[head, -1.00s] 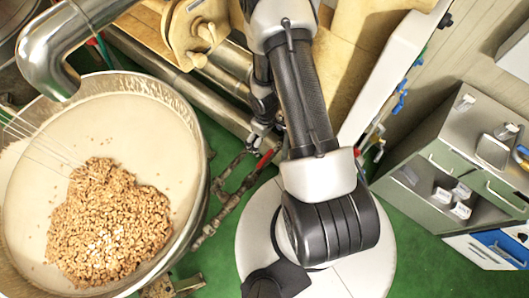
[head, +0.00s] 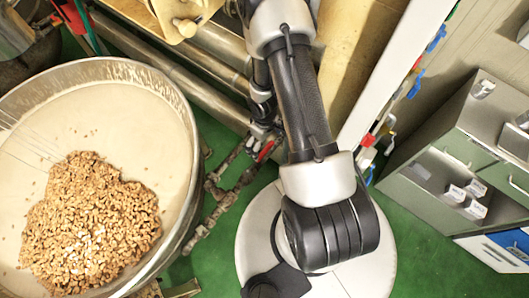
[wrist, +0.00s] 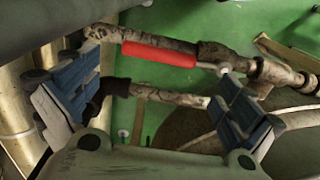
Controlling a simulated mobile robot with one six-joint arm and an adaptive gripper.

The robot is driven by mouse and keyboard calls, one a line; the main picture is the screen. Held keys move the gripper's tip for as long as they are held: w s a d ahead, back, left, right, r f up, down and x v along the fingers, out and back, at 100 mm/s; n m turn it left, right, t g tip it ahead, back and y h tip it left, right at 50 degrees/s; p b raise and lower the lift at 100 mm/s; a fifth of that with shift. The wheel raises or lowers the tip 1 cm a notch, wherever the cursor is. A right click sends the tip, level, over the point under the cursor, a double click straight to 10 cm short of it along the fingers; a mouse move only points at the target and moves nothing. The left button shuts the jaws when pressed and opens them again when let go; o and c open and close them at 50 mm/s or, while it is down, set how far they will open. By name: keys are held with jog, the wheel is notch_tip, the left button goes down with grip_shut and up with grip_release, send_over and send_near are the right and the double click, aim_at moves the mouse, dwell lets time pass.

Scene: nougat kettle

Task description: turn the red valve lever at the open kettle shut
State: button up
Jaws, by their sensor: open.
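The red valve lever (wrist: 158,54) shows in the wrist view as a red sleeve on a worn pipe, lying across the picture in its upper half. In the head view a small part of the red lever (head: 266,150) shows just below my gripper (head: 262,132), beside my arm. In the wrist view my gripper (wrist: 152,100) is open and empty, one blue-padded finger at left and one at right. The lever lies beyond the gap, above its middle; contact cannot be told. The open kettle (head: 186,218), full of cream mass and nuts, stands at left in the head view.
Rusty valve pipes (head: 222,190) run beside the kettle. A second worn pipe (wrist: 170,96) crosses behind the finger gap. Large metal pipes (head: 165,62) run along the back. A grey cabinet (head: 455,150) stands at right. Green floor (head: 215,150) shows between.

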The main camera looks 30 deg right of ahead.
aim_at(265, 150)
notch_tip(265, 150, down, 6)
jog(key=b, duration=0.4)
jog(key=shift+r+b, duration=0.15)
jog(key=shift+b, duration=0.25)
jog(key=shift+c, duration=0.6)
jog(key=c, duration=1.3)
